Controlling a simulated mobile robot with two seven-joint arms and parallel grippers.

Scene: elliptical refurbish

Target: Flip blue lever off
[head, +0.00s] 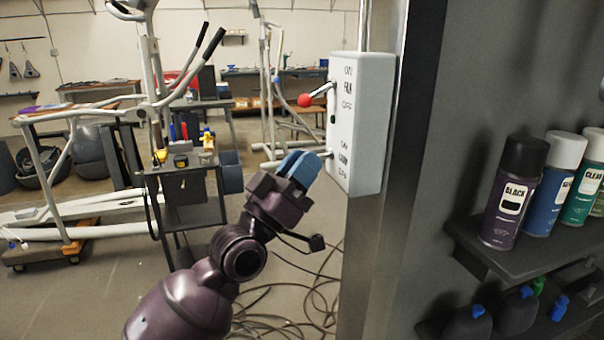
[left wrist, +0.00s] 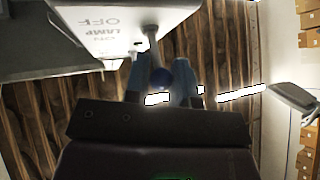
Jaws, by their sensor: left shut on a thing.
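A white switch box (head: 362,125) is mounted on a grey post in the head view. Its upper lever has a red knob (head: 304,100) beside the FAN label. The blue lever (head: 326,154) sticks out at the lower LAMP label, with ON above and OFF below. My left gripper (head: 298,168) is at this lever; its blue fingers hide the knob in the head view. In the left wrist view the blue knob (left wrist: 160,78) sits between my two fingers, with the lever shaft running to the box (left wrist: 100,28). My right gripper is not in view.
A shelf (head: 490,250) with several spray cans (head: 515,190) is at the right. The grey post (head: 400,220) stands close beside my left arm. An exercise machine (head: 160,110) and a small tool cart (head: 190,185) stand behind. Cables (head: 290,300) lie on the floor.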

